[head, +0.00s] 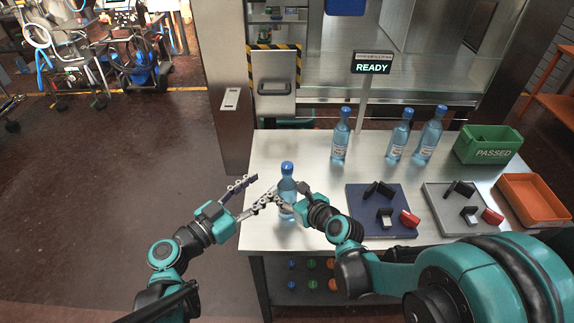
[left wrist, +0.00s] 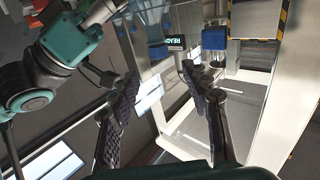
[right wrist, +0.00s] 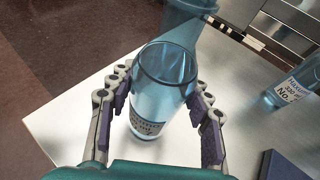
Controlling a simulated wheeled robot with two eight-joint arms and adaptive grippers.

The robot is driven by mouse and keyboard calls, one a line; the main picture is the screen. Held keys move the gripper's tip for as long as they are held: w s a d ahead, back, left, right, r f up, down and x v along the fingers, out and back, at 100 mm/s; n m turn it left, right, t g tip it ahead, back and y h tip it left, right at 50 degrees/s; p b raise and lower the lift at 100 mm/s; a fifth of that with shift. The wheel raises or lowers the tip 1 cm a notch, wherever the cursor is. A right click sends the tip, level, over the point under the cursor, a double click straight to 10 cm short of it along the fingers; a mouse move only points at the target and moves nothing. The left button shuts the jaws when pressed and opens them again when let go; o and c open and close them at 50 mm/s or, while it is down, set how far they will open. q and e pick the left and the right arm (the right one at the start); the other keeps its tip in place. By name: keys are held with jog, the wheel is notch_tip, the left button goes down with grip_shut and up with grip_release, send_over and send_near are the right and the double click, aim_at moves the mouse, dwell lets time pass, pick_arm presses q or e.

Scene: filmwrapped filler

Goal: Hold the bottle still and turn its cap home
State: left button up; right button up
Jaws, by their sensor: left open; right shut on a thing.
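A clear blue bottle (head: 286,188) stands upright near the table's left side. A blue cap (head: 287,167) sits on its top; how far down it is turned I cannot tell. My right gripper (head: 285,206) is shut on the bottle's body. The right wrist view shows the bottle (right wrist: 160,95) between the two fingers, its label partly visible low down. My left gripper (head: 253,193) is open and empty, just left of the bottle, its fingers apart. In the left wrist view its spread fingers (left wrist: 160,110) have nothing between them.
Several other capped bottles (head: 341,137) stand at the back. A dark blue tray (head: 368,227) and a grey tray (head: 440,226) hold black and red parts. A green PASSED bin (head: 488,153) and an orange bin (head: 530,212) are at right. A READY sign (head: 371,68) stands behind.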

aim_at(283, 169)
pick_arm(q)
jog(key=x, duration=1)
jog(key=shift+w+d, duration=0.15)
grip_shut()
